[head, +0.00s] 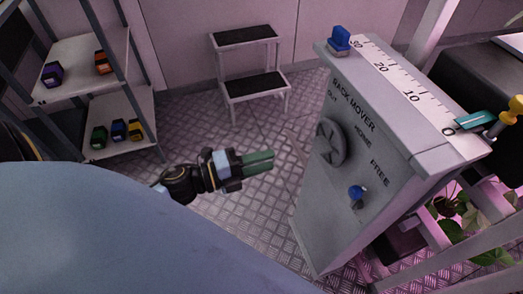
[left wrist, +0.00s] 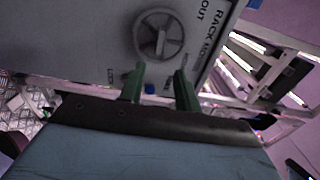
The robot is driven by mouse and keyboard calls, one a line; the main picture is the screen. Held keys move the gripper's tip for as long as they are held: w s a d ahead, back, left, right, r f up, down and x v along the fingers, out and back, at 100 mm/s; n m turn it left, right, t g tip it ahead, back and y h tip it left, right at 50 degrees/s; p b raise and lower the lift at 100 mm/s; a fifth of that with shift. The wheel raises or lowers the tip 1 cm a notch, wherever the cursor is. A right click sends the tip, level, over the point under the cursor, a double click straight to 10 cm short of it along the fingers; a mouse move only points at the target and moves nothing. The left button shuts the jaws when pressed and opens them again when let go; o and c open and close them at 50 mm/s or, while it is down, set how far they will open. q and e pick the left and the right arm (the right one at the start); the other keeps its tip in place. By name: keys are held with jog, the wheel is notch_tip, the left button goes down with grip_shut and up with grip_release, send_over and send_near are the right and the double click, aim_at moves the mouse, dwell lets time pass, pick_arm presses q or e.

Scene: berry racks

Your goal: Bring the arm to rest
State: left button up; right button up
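My left gripper (head: 258,161) is held out in mid-air over the patterned floor, left of the grey rack mover cabinet (head: 322,205). Its green fingers point right toward the cabinet and hold nothing. In the left wrist view the two fingers of the left gripper (left wrist: 160,72) stand apart with a gap between them. The cabinet's handwheel (left wrist: 158,35) shows just beyond the fingertips there, and the gripper looks clear of it. My right gripper is not seen in either view.
The cabinet has a handwheel (head: 330,142), a blue knob (head: 357,194), and a scale (head: 400,88) on top with a blue block (head: 339,41) at one end. A step stool (head: 250,85) stands behind. A shelf (head: 78,88) with small coloured blocks is at left. Plants (head: 470,215) are at right.

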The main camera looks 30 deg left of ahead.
pick_arm(q)
jog(key=shift+f, duration=0.1)
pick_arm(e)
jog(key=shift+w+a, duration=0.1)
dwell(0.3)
